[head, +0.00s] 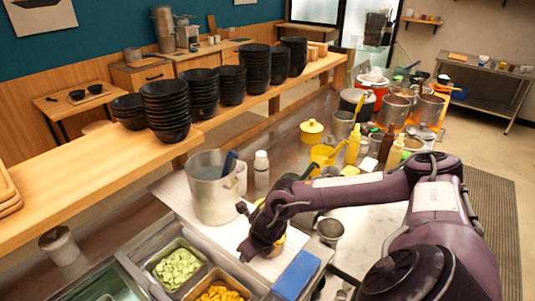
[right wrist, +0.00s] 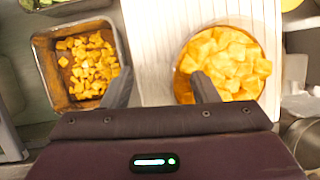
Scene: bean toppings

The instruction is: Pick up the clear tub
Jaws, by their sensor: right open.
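A round clear tub (right wrist: 177,66) filled with yellow-orange cubes (right wrist: 230,55) shows in the right wrist view, right of centre, on a white ribbed board. In the head view my right arm mostly hides it; only yellow patches show around the wrist. My right gripper (right wrist: 160,88) is open and empty. Its right-hand finger overlaps the tub's near left part in the wrist view; I cannot tell whether it touches. Its left-hand finger is beside a metal pan of orange cubes. In the head view the gripper (head: 258,246) points down over the board. My left gripper is not in view.
Metal pans of green slices (head: 178,268) and orange pieces (head: 220,294) sit left of the gripper. A large pot (head: 212,190) stands behind it, and a blue block (head: 296,274) lies close in front. Bottles and pots crowd the counter behind. Stacked black bowls (head: 167,110) line the shelf.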

